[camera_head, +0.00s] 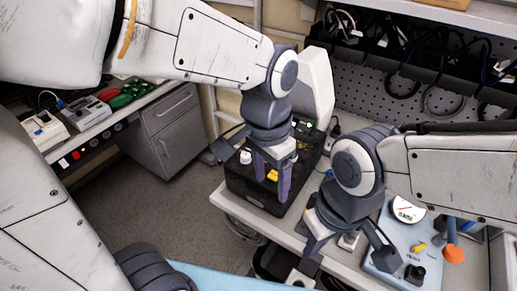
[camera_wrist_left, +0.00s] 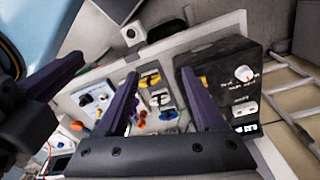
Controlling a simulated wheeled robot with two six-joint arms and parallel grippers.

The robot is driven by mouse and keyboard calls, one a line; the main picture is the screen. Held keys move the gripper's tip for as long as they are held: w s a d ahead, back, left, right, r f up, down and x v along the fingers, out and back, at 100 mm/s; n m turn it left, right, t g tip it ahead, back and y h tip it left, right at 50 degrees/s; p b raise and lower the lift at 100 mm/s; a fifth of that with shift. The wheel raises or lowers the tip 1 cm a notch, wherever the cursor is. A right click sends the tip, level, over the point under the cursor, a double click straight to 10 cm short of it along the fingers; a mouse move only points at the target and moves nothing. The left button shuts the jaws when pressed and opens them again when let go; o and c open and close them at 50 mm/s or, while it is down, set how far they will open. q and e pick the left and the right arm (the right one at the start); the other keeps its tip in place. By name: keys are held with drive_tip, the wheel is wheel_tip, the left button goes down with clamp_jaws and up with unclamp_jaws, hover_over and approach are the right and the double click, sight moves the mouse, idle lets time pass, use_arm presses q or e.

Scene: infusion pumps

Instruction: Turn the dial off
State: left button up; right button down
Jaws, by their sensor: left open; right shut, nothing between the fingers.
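A black box (camera_head: 240,185) stands on the bench. A white dial (camera_head: 246,157) and a yellow knob (camera_head: 272,175) are on it. The frames do not show which dial the task means. My left gripper (camera_head: 270,182) is open, pointing down over the box, its fingers near the yellow knob. Contact cannot be told. My right gripper (camera_head: 314,246) is shut and empty, low near the bench's front edge.
A light blue panel (camera_head: 393,240) with a round gauge (camera_head: 408,210), a yellow handle (camera_head: 419,247) and an orange knob (camera_head: 454,255) lies right of my right gripper. A pegboard (camera_head: 385,80) with cables is behind. A side bench (camera_head: 110,110) with devices stands at left.

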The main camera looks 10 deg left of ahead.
use_arm(q)
drive_tip(key=w+a+b, duration=0.2)
drive_tip(key=w+a, duration=0.2)
drive_tip(key=w, duration=0.6)
drive_tip(key=m+b, duration=0.1)
drive_tip(key=b, duration=0.1)
approach(245, 155)
drive_tip(key=shift+y, duration=0.4)
drive_tip(key=f, duration=0.8)
drive_tip(key=shift+w+d+f+p, duration=0.15)
drive_tip(key=shift+d+f+p, duration=0.1)
drive_tip(key=shift+d+p, duration=0.15)
use_arm(e)
wheel_tip(245, 155, down, 5)
drive_tip(key=shift+a+r, duration=0.1)
drive_tip(key=shift+r, duration=0.1)
use_arm(q)
clamp_jaws()
